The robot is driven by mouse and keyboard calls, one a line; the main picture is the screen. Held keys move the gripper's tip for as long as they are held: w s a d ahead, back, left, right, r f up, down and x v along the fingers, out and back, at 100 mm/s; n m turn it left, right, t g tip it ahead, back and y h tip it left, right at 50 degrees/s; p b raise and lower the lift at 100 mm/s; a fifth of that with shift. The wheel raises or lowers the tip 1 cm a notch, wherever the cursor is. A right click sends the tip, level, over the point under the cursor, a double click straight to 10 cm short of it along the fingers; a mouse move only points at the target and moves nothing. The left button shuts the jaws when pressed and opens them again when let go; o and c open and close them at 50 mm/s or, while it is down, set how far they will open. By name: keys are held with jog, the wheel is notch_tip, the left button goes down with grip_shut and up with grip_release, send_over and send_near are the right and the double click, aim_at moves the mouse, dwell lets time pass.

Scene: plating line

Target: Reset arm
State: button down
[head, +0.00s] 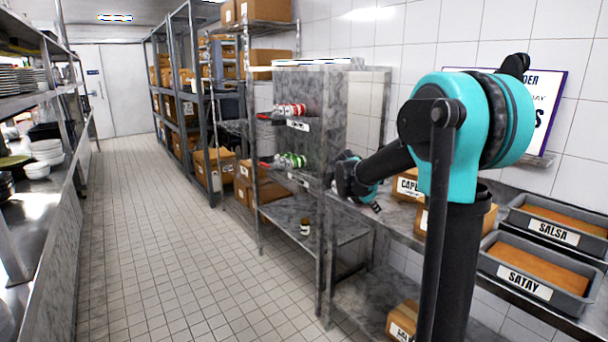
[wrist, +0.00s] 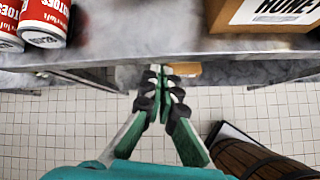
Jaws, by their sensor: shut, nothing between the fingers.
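My arm, teal and black, reaches from the right of the head view toward the metal shelving. Its wrist end (head: 352,180) is beside the shelf uprights; the fingers are too small to make out there. In the wrist view my gripper (wrist: 161,70) has its green and dark fingers drawn together at the tips, with nothing held. The fingertips overlap the front edge of a grey shelf (wrist: 150,46) in the picture; I cannot tell whether they touch it.
Red cans (wrist: 45,20) and a labelled cardboard box (wrist: 265,12) stand on the shelf. A brown barrel-like object (wrist: 245,155) is at lower right. Salsa (head: 556,226) and satay (head: 530,278) trays sit on the right counter. The tiled aisle (head: 165,230) is clear.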

jog(key=s+a+f+m+y, duration=0.1)
jog(key=s+f+m, duration=0.4)
jog(key=s, duration=0.5)
jog(key=s+a+f+m+y, duration=0.2)
jog(key=s+f+m, duration=0.4)
jog(key=s+m, duration=0.3)
jog(key=s+a+f+m+y, duration=0.2)
jog(key=s+f+m, duration=0.3)
jog(key=s, duration=0.8)
jog(key=m+y, duration=0.1)
jog(key=m, duration=0.2)
jog(key=shift+f+g, duration=0.15)
jog(key=shift+g, duration=0.25)
